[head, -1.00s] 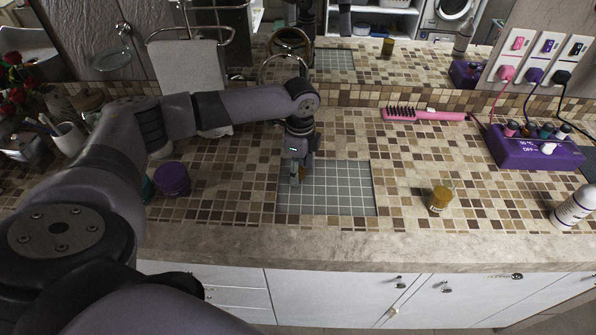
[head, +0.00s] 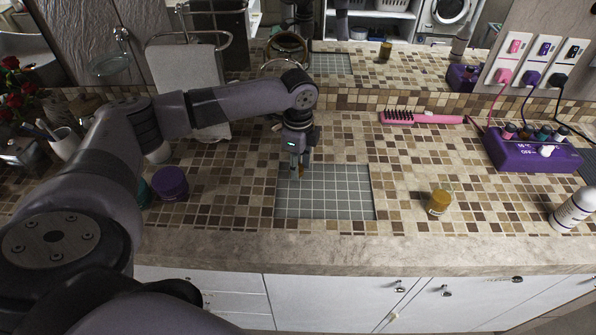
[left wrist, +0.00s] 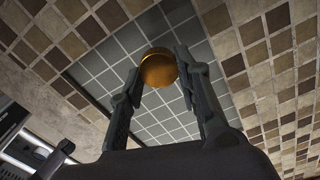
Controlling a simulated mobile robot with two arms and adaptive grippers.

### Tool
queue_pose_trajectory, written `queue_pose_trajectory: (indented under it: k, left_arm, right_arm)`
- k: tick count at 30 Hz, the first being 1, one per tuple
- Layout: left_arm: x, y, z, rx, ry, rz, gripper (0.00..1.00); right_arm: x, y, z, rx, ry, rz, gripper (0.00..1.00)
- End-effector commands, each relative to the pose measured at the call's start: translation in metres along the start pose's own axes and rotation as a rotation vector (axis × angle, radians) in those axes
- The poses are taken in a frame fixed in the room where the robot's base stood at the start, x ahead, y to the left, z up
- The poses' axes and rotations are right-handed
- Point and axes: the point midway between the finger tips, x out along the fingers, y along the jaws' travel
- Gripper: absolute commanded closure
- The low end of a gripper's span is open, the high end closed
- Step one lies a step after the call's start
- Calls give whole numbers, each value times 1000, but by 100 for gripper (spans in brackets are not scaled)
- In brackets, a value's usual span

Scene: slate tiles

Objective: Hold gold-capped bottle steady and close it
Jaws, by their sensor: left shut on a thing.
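My left gripper (head: 296,172) is over the back left part of the grey tiled inset (head: 335,205) in the counter. It points down. In the left wrist view its two fingertips (left wrist: 158,72) are shut on a round gold cap (left wrist: 158,69). I cannot tell whether anything hangs below the cap. A small gold-amber bottle (head: 439,202) with a pale label stands upright on the mosaic counter, right of the inset and apart from the gripper. I cannot tell whether its top is closed. My right gripper is not in view.
A pink hairbrush (head: 422,117) lies at the back. A purple box (head: 533,150) with several small bottles and a white bottle (head: 574,208) are at the right. The counter between inset and amber bottle is clear.

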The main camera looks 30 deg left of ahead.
Motion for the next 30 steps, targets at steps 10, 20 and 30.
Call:
queue_pose_trajectory:
  k: [10, 20, 30]
  left_arm:
    - [-97, -1, -1, 1, 3, -7, 80]
    - [-161, -1, -1, 0, 1, -2, 80]
    - [-172, 0, 0, 0, 0, 0, 80]
  right_arm:
    - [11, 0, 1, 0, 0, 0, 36]
    - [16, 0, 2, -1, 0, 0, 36]
    - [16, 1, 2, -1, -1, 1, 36]
